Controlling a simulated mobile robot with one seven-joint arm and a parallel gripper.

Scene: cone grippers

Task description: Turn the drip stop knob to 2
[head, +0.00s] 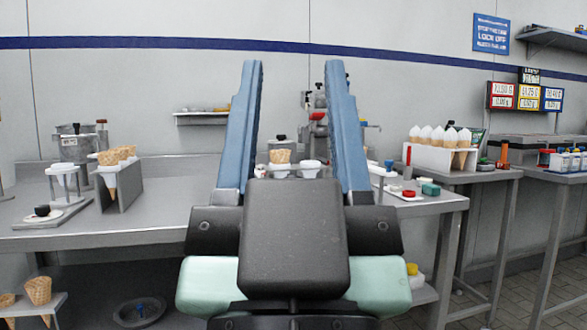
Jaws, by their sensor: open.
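My gripper (293,66) points away from me, its two blue fingers raised and wide apart with nothing between the tips. I cannot tell which part is the drip stop knob, and no number is readable. A small black knob (42,210) with a pale base sits on a flat plate at the left of the counter. A red part (318,117) on a metal device shows between the fingers, apart from them. Another red piece (408,193) lies on a white tray right of the gripper. The fingers and gripper body hide the counter's middle.
The steel counter (130,222) spans left to centre. It carries a cone holder (122,187) and a metal canister (78,146). A cone rack (437,158) stands on the right-hand table. Cones stand on a low shelf (45,302) at lower left.

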